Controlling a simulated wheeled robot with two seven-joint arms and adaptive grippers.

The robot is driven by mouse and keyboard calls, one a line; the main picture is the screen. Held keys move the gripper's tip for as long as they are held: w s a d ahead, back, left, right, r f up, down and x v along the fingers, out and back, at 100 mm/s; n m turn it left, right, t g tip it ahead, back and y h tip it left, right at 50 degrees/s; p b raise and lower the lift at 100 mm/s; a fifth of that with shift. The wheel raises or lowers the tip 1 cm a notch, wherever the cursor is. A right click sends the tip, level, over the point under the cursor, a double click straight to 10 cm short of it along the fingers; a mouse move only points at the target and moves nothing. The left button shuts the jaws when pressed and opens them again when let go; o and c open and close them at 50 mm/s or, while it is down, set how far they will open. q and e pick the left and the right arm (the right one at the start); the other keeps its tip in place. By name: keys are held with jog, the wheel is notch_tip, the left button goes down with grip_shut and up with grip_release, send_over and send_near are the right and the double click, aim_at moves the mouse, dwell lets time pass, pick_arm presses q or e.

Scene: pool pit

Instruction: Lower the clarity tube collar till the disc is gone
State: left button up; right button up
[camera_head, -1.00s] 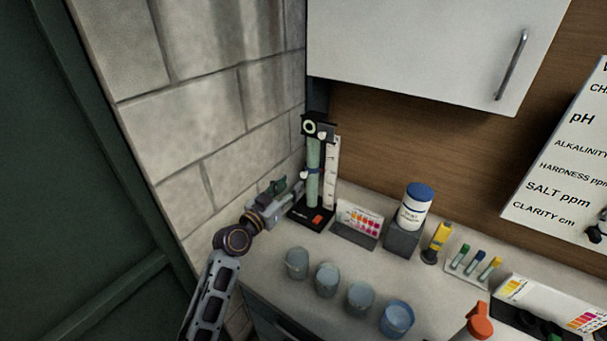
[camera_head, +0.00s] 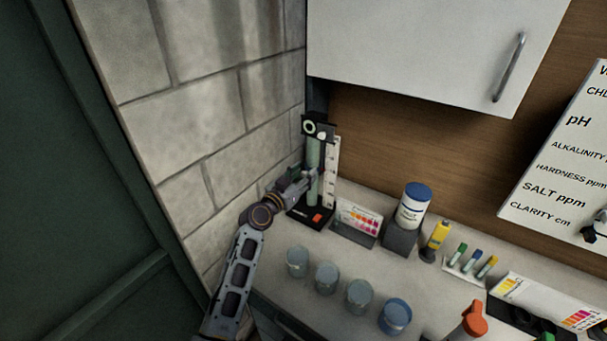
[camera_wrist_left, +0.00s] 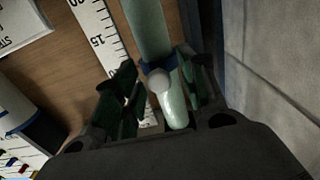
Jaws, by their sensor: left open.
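The clarity tube (camera_head: 313,157) is a pale green upright cylinder on a black stand at the back corner of the counter. A white ruled scale (camera_head: 331,170) stands beside it. In the left wrist view the tube (camera_wrist_left: 147,27) runs between the fingers, and the dark blue collar (camera_wrist_left: 154,66) with a round white knob (camera_wrist_left: 159,81) sits around it. My left gripper (camera_head: 312,173) is open, with its green-padded fingers on either side of the tube at the collar; it also shows in the left wrist view (camera_wrist_left: 160,85). The disc inside the tube cannot be made out. My right gripper is not in view.
A colour chart (camera_head: 359,219), a blue-lidded tub (camera_head: 414,206) and a yellow bottle (camera_head: 437,240) stand right of the tube. Several cups, one being this cup (camera_head: 327,277), line the counter front. The block wall (camera_head: 240,120) is close on the left.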

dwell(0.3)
pick_arm(q)
grip_shut()
jog(key=shift+f, duration=0.15)
notch_tip(320, 180, down, 5)
jog(key=b, duration=0.4)
jog(key=shift+b, duration=0.4)
dwell(0.4)
grip_release()
jog(key=shift+r, duration=0.2)
